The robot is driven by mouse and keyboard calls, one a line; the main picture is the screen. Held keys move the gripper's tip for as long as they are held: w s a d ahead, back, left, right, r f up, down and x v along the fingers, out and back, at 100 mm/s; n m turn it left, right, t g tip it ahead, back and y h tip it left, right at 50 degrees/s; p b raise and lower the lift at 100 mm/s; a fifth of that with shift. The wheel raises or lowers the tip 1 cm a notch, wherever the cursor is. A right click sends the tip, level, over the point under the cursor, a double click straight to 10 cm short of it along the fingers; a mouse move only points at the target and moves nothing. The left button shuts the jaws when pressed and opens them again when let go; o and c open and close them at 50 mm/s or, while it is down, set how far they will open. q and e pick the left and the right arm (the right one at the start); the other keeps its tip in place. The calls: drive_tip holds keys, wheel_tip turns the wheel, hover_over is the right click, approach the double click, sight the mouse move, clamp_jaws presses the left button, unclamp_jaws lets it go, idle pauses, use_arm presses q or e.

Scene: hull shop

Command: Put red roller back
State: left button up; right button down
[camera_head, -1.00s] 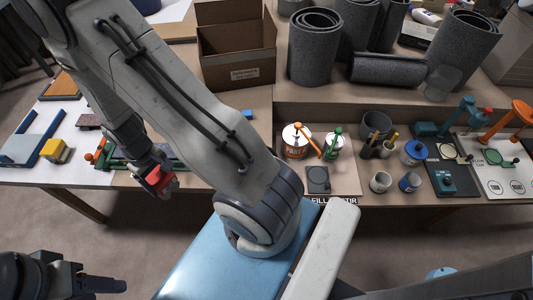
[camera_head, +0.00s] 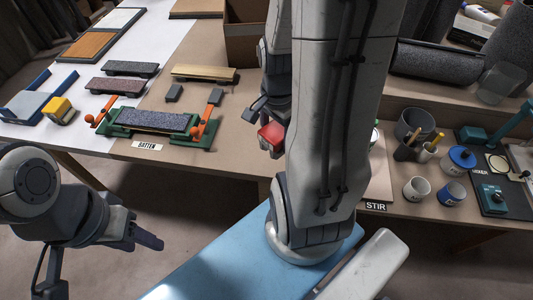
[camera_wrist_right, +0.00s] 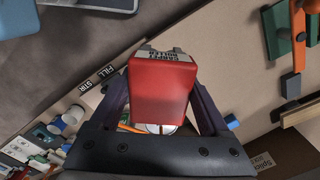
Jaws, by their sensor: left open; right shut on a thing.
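The red roller (camera_head: 271,136) is held in my right gripper (camera_head: 268,122), above the front part of the brown bench, beside the upright arm link. In the right wrist view the red roller (camera_wrist_right: 160,92) fills the space between the two dark fingers of my right gripper (camera_wrist_right: 160,105). A grey, upside-down label with partly legible lettering shows at its far end. The roller's underside is hidden. My left gripper (camera_head: 140,238) is open and empty at the lower left, in front of the bench.
A green frame (camera_head: 205,143) with orange levers holds a dark speckled strip behind the BATTEN label (camera_head: 147,146). A yellow block (camera_head: 60,111) stands left. Cups, a blue-lidded can (camera_head: 462,158) and a cardboard box (camera_head: 246,32) stand around. My right arm hides the bench's middle.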

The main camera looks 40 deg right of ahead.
drive_tip(key=shift+s+d+f+m, duration=0.2)
drive_tip(key=shift+s+f+m, duration=0.05)
drive_tip(key=shift+s+m, duration=0.25)
drive_tip(key=shift+d, duration=0.1)
drive_tip(key=p, duration=0.1)
drive_tip(key=w+p, duration=0.1)
drive_tip(key=w, duration=0.1)
drive_tip(key=shift+d+f+m+p, duration=0.3)
drive_tip(key=shift+f+p, duration=0.1)
drive_tip(key=w+d+f, duration=0.1)
drive_tip(key=w+f, duration=0.1)
drive_tip(key=w, duration=0.1)
drive_tip(key=w+d+f, duration=0.1)
drive_tip(key=w+f, duration=0.1)
drive_tip(key=w+d+f, duration=0.1)
drive_tip(key=w+f, duration=0.1)
drive_tip(key=w, duration=0.1)
drive_tip(key=shift+w+d, duration=0.1)
drive_tip(key=shift+w, duration=0.25)
drive_tip(key=shift+f, duration=2)
use_arm(q)
drive_tip(key=shift+r, duration=0.95)
